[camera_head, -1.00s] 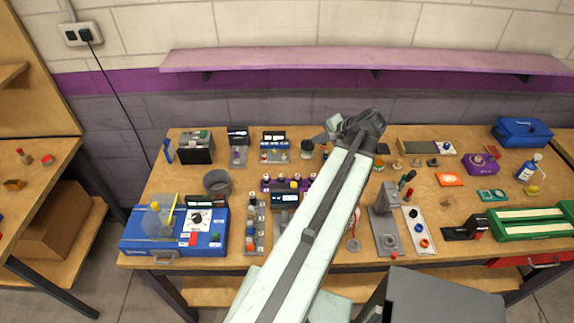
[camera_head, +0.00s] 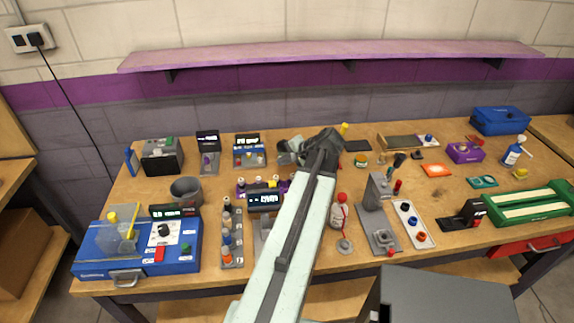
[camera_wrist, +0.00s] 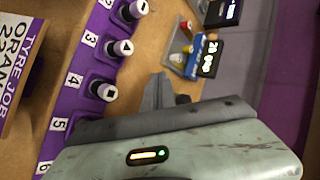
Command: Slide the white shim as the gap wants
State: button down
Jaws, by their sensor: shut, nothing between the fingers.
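I cannot make out a white shim for certain. A flat brown tray (camera_head: 398,142) at the back right of the bench has a small white plate (camera_head: 427,140) with a blue knob at its right end; I cannot tell whether this is the slot track. My gripper (camera_head: 287,150) is above the back middle of the bench, well left of that tray. In the wrist view its fingers (camera_wrist: 156,92) are shut and empty, beside a purple numbered rack (camera_wrist: 75,95) with dark, white-faced knobs. My arm hides part of the bench middle.
A blue machine (camera_head: 135,255) stands front left, and a grey cup (camera_head: 186,190) behind it. A red-capped bottle (camera_head: 339,212) and a grey stand (camera_head: 378,215) are just right of my arm. A green case (camera_head: 530,205) lies at the right. A purple shelf (camera_head: 330,55) overhangs the back.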

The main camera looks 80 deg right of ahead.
aim_at(262, 161)
jog(key=b+x, duration=0.2)
jog(key=x, duration=0.2)
jog(key=shift+f, duration=0.45)
jog(key=shift+w+d+r, duration=0.1)
jog(key=shift+w+d, duration=0.2)
jog(key=shift+w, duration=0.4)
jog(key=shift+w+d+r, duration=0.1)
jog(key=shift+w+d, duration=0.2)
jog(key=shift+w, duration=0.35)
jog(key=shift+w+d+r, duration=0.1)
jog(key=shift+w+d, duration=0.2)
jog(key=shift+w, duration=0.4)
jog(key=shift+d, duration=0.1)
jog(key=d, duration=0.1)
jog(key=w+d, duration=0.1)
jog(key=d, duration=0.2)
jog(key=shift+w, duration=0.3)
jog(key=shift+a, duration=0.1)
